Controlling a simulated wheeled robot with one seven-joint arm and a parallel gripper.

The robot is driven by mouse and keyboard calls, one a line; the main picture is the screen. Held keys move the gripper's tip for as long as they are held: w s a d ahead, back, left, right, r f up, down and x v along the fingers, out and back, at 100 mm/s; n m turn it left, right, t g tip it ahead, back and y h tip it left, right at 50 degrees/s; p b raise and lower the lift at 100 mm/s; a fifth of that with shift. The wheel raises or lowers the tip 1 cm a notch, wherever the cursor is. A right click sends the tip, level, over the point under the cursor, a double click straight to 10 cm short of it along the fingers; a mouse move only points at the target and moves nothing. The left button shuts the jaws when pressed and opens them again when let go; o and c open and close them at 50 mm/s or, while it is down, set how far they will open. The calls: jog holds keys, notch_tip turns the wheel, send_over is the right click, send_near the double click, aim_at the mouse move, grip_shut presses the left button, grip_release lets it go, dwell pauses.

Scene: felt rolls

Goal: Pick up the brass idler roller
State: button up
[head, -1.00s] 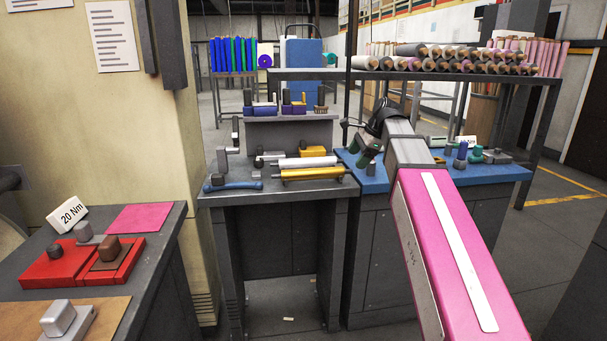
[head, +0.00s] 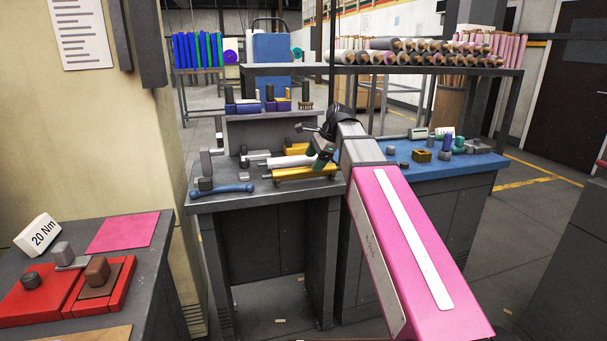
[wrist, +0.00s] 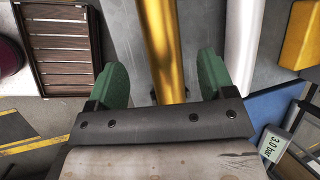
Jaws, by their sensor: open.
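The brass idler roller (head: 300,173) is a shiny gold cylinder lying near the front right of the grey bench. Its right end is partly behind my gripper in the head view. In the wrist view the roller (wrist: 163,45) runs upright through the picture, between the two green fingers. My gripper (head: 320,158) is above the roller's right part. In the wrist view my gripper (wrist: 161,68) is open, with a gap on each side of the roller. The fingers do not appear to touch it; its height above the roller is hard to tell.
A white roller (head: 284,161) lies just behind the brass one, with a yellow block (head: 297,147) behind it. A blue wrench-like tool (head: 228,189) lies at front left. A blue-topped bench (head: 470,166) with small parts stands at right.

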aim_at(308, 167)
jog(key=shift+a+x, duration=0.25)
jog(key=shift+x, duration=2.7)
jog(key=shift+r, duration=0.1)
jog(key=shift+c, duration=0.3)
jog(key=c, duration=1.1)
jog(key=shift+r, duration=0.1)
